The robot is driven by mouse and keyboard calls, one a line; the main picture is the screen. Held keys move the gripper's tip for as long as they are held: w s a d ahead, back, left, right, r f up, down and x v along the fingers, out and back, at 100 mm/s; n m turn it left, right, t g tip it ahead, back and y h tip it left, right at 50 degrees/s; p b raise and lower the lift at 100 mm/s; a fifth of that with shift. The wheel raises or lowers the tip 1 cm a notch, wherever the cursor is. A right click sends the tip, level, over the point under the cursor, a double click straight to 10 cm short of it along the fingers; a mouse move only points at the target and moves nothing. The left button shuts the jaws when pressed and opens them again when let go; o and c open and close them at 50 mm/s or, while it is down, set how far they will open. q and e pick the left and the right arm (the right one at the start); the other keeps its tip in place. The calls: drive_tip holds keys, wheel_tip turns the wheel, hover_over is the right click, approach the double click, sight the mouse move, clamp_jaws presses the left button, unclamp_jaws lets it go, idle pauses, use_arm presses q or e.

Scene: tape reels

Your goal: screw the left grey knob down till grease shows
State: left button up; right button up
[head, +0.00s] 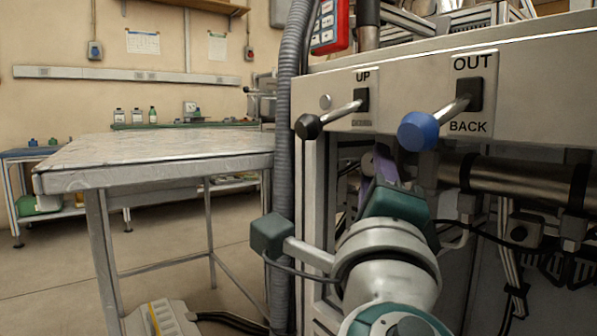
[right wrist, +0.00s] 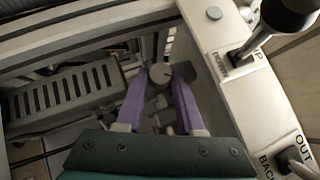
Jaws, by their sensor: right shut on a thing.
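A grey knob (right wrist: 160,73) shows in the right wrist view between the purple fingertips of my right gripper (right wrist: 164,77), inside the machine's frame. The fingers are closed on the knob from both sides. No grease can be made out. My left gripper is not in view.
A lever with a black ball (head: 309,126), marked UP, and one with a blue ball (head: 417,131), marked OUT and BACK, stick out above my right arm. A grey corrugated hose (head: 285,150) hangs left of the opening. A covered table (head: 160,155) stands further left.

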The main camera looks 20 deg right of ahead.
clamp_jaws()
drive_tip(key=m+h+b, duration=0.1)
drive_tip(key=b, duration=0.1)
drive_tip(key=m+h+b, duration=0.1)
drive_tip(key=m, duration=0.1)
drive_tip(key=shift+w+f+t+b, duration=0.1)
drive_tip(key=shift+f+t+b, duration=0.1)
drive_tip(key=shift+t+b, duration=0.2)
drive_tip(key=o, duration=0.9)
unclamp_jaws()
drive_tip(key=shift+o, duration=0.2)
